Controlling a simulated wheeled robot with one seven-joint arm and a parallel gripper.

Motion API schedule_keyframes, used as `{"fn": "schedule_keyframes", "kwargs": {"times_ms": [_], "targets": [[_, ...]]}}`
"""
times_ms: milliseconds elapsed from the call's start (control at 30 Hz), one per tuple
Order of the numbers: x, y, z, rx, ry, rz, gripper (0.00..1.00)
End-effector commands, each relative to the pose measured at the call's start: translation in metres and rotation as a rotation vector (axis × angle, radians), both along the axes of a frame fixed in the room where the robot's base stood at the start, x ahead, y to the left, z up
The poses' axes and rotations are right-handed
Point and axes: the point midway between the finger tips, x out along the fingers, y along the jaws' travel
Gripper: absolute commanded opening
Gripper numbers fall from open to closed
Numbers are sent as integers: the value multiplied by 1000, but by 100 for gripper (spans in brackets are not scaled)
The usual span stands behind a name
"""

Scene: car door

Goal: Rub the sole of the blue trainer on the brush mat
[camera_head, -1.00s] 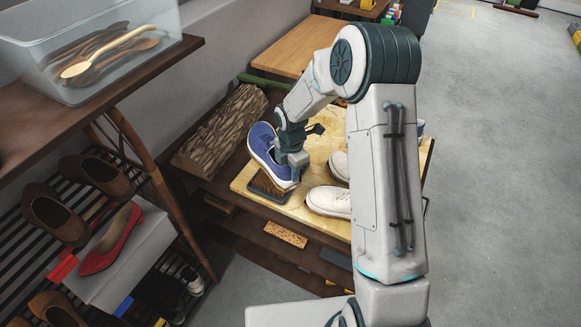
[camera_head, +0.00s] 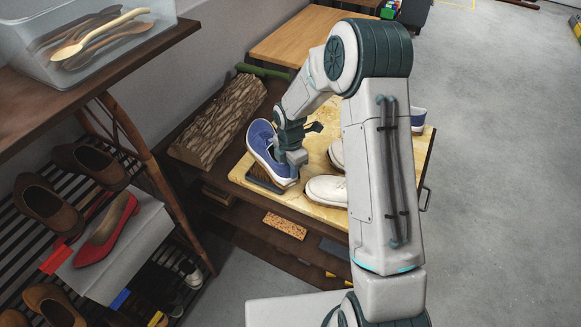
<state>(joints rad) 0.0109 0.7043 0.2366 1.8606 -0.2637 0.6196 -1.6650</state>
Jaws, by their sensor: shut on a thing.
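The blue trainer (camera_head: 261,140) has a white sole edge and is tilted, toe toward the lower right. My gripper (camera_head: 291,157) is shut on its right side. The brush mat (camera_head: 259,180), dark-edged with brown bristles, lies at the left front of the light wooden board (camera_head: 315,211). The trainer's toe end is over the mat and hides part of it. The sole seems to be at or just above the bristles; I cannot tell whether they touch. Another blue shoe (camera_head: 418,114) shows partly behind my arm.
White shoes (camera_head: 325,190) stand right of the mat, partly hidden by my arm. A bark-covered log (camera_head: 222,122) lies to the left. A shoe rack with brown shoes (camera_head: 89,164) and a red shoe (camera_head: 104,232) stands at lower left, below a shelf with a plastic bin (camera_head: 160,17).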

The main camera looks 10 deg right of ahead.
Motion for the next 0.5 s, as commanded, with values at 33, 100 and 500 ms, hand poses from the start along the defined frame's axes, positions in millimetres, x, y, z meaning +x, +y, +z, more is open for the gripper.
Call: {"fn": "schedule_keyframes", "kwargs": {"times_ms": [33, 100, 500], "targets": [[0, 0, 0, 1, -2, 0, 0], [0, 0, -2, 1, -2, 0, 0], [0, 0, -10, 0, -1, 0, 0]]}}
